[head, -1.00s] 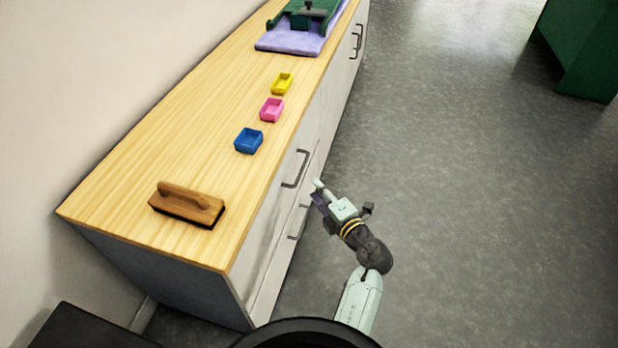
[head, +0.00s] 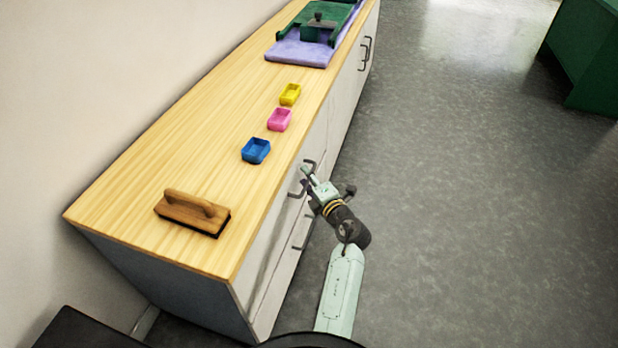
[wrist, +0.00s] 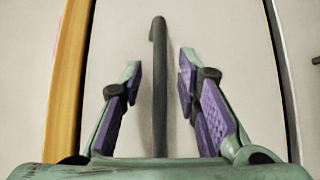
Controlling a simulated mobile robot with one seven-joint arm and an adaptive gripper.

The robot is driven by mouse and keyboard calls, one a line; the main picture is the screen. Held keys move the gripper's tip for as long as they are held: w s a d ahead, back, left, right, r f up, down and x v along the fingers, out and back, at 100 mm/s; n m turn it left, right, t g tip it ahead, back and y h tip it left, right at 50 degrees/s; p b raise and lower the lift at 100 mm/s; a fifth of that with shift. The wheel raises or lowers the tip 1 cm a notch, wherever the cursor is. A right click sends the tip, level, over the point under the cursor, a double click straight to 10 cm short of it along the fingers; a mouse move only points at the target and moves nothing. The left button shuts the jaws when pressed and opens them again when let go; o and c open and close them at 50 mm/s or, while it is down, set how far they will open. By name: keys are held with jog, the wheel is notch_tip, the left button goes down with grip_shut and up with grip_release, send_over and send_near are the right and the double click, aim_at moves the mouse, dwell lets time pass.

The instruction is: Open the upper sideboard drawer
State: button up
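The sideboard (head: 190,130) has a wood top and pale drawer fronts facing the floor on the right. The upper drawer front (head: 268,232) is closed and carries a dark bar handle (head: 297,192). In the wrist view the handle (wrist: 159,90) runs between the two purple-padded fingers of my gripper (wrist: 160,85), with a gap on both sides. My gripper (head: 306,176) is open at the upper handle in the head view, where it partly hides the handle.
A lower handle (head: 303,234) sits below. On the top are a wooden brush (head: 192,212), blue (head: 256,150), pink (head: 279,119) and yellow (head: 290,94) trays, and a green device (head: 318,28) on a purple mat (head: 296,52). The floor (head: 470,200) to the right is clear.

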jog(key=shift+c, duration=0.2)
grip_shut()
dwell(0.6)
